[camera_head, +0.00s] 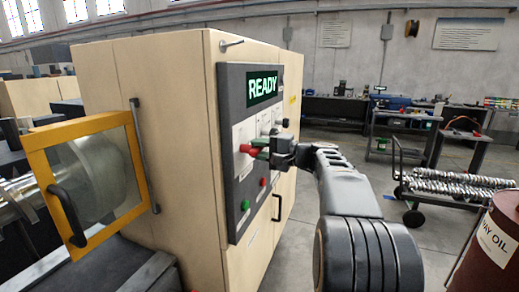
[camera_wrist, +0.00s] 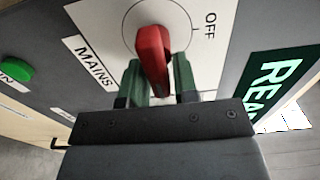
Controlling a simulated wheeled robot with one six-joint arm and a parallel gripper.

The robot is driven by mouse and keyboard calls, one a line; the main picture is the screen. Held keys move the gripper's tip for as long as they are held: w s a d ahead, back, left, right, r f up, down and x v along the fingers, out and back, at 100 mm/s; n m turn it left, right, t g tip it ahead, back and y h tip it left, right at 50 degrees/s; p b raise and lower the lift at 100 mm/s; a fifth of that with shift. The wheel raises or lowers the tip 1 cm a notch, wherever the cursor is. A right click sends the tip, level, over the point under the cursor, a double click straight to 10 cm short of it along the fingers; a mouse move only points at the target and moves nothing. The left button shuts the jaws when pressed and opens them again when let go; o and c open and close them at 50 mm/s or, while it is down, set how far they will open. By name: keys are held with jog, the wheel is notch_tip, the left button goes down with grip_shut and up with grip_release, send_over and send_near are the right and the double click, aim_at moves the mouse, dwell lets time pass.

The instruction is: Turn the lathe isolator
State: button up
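The lathe isolator is a red handle (camera_head: 244,148) on the grey control panel (camera_head: 232,95) of the cabinet. In the wrist view the red handle (camera_wrist: 153,55) stands on a white plate with a ring, between the labels MAINS and OFF. My gripper (camera_head: 256,147) is at the panel, its green fingers reaching to the handle. In the wrist view my gripper (camera_wrist: 161,85) has one finger on each side of the handle. The fingers are apart, with a narrow gap at the right one.
The panel has a lit READY display (camera_head: 263,86), a red button (camera_head: 263,182) and a green button (camera_head: 245,205). A yellow-framed guard (camera_head: 85,122) is at the left. A red oil drum (camera_head: 497,245) and a trolley (camera_head: 450,184) stand right. Floor between is clear.

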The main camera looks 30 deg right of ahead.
jog(key=shift+o, duration=1.4)
jog(key=b+v, duration=0.2)
jog(key=v, duration=1.2)
jog(key=shift+w, duration=0.1)
